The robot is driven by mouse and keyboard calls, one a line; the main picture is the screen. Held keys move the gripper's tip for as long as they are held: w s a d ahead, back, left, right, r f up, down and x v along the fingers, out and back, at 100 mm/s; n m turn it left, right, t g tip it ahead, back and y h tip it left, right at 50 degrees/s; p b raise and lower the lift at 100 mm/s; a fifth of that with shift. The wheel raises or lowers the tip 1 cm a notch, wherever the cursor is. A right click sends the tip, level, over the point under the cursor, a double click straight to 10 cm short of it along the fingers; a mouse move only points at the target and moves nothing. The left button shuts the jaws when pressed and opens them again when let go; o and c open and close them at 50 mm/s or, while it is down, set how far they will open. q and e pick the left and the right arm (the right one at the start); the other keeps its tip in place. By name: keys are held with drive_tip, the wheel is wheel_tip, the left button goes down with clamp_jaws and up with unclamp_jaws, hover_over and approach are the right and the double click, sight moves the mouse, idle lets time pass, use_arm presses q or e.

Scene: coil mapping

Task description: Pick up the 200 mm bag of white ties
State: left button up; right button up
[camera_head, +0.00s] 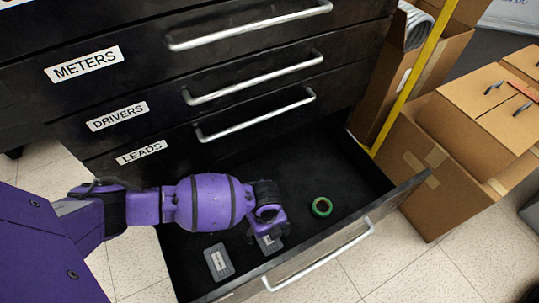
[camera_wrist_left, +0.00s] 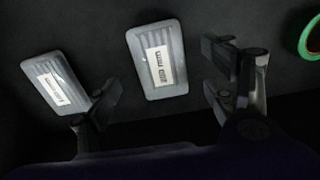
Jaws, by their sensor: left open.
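Two pale, flat bags with white labels lie in the open bottom drawer (camera_head: 285,280). One bag (camera_head: 218,262) lies nearer the drawer's left side; the other bag (camera_head: 269,246) is partly hidden under my left gripper (camera_head: 270,228). In the left wrist view, the first bag (camera_wrist_left: 57,83) is at left, partly behind a finger, and the second bag (camera_wrist_left: 157,60) sits between the open fingers. My left gripper is empty. My right gripper is out of view.
A green tape roll (camera_head: 321,207) lies in the drawer to the right of the bags. Closed drawers labelled METERS, DRIVERS and LEADS (camera_head: 142,153) rise behind. Cardboard boxes (camera_head: 425,165) stand right of the drawer.

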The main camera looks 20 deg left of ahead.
sight(267, 237)
use_arm(q)
wheel_tip(267, 237, down, 3)
drive_tip(key=shift+w+d+f+b, duration=0.1)
drive_tip(key=shift+f+b, duration=0.05)
drive_tip(key=shift+b, duration=0.5)
drive_tip(key=c, duration=1.3)
drive_tip(key=shift+o, duration=0.2)
drive_tip(key=shift+r, duration=0.2)
